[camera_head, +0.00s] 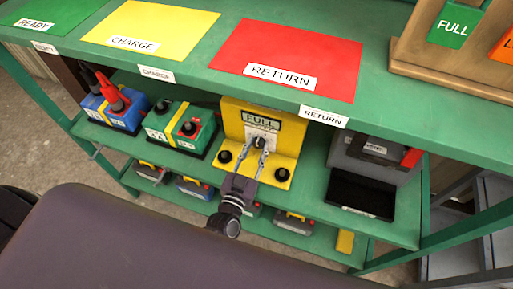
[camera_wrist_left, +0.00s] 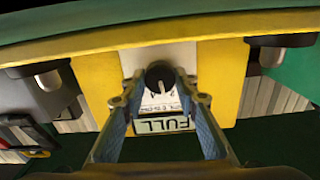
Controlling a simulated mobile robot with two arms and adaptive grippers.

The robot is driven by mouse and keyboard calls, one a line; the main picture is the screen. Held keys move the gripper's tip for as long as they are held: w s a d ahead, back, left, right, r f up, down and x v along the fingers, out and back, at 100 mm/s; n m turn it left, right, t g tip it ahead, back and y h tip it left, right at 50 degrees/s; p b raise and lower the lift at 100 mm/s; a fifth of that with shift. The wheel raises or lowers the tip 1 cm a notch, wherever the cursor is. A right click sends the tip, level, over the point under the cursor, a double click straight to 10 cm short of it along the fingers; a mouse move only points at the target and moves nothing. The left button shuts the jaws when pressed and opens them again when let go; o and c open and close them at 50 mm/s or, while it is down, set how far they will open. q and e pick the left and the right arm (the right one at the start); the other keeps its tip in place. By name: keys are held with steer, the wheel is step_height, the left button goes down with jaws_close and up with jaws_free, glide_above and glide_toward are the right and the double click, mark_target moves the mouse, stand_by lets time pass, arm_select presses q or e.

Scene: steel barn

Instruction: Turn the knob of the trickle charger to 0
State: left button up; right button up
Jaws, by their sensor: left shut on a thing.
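The trickle charger is a yellow stand (camera_head: 290,135) on the green shelf under the counter. Its display (camera_head: 261,120) reads FULL, and this also shows upside down in the left wrist view (camera_wrist_left: 162,125). The small dark knob (camera_head: 259,142) sits on a white dial plate below the display. In the left wrist view the knob (camera_wrist_left: 160,76) lies between the fingertips. My left gripper (camera_head: 260,150) is shut on the knob, one finger on each side. I cannot read which mark the knob points to. My right gripper is not in view.
Black posts (camera_head: 225,157) stand on the charger's base at either side. Batteries (camera_head: 182,131) stand to the left on the shelf, and a grey case (camera_head: 374,155) and black tray (camera_head: 361,194) to the right. The counter (camera_head: 200,68) with coloured mats overhangs above.

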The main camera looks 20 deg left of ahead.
arm_select(q)
steer(key=n, duration=0.5)
steer(key=shift+f+n+b, duration=0.1)
steer(key=shift+n+b, duration=0.2)
steer(key=shift+b, duration=0.05)
steer(key=n+b, duration=0.1)
steer(key=n, duration=0.5)
stand_by(0.4)
steer(key=o, duration=1.1)
steer(key=shift+o, duration=0.2)
steer(key=s, duration=1.2)
steer(key=shift+a, duration=0.25)
